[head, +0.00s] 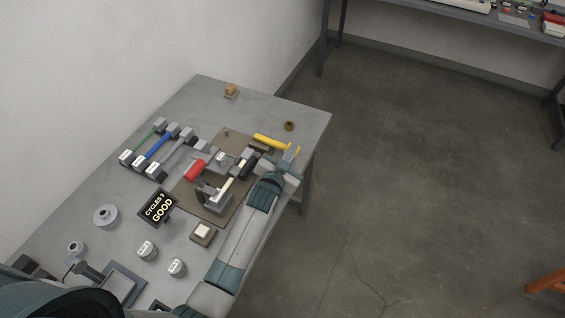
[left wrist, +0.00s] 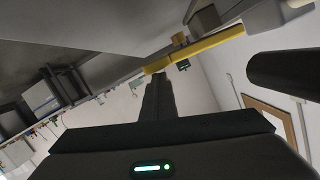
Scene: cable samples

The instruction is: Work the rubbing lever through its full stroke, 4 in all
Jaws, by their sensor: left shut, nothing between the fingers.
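The rubbing rig stands on a brown base board (head: 188,196) on the grey table. It has a grey metal block (head: 217,203), a pale bar, a red handle (head: 195,170) and a black grip (head: 250,167). A small display (head: 158,207) reads "CYCLES 3 GOOD". My left gripper (head: 292,156) is at the right end of the rig, beside the black grip and apart from it. In the left wrist view its fingers (left wrist: 157,85) are shut and empty, and a dark cylinder (left wrist: 285,70), probably the grip, shows at right. My right gripper is not in view.
A yellow bar (head: 269,142) lies behind the gripper. Green, blue and grey cable samples (head: 160,145) lie at left between grey blocks. A push button box (head: 203,233), small labelled weights (head: 147,250) and a spool (head: 105,216) stand in front. The table's far end is mostly clear.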

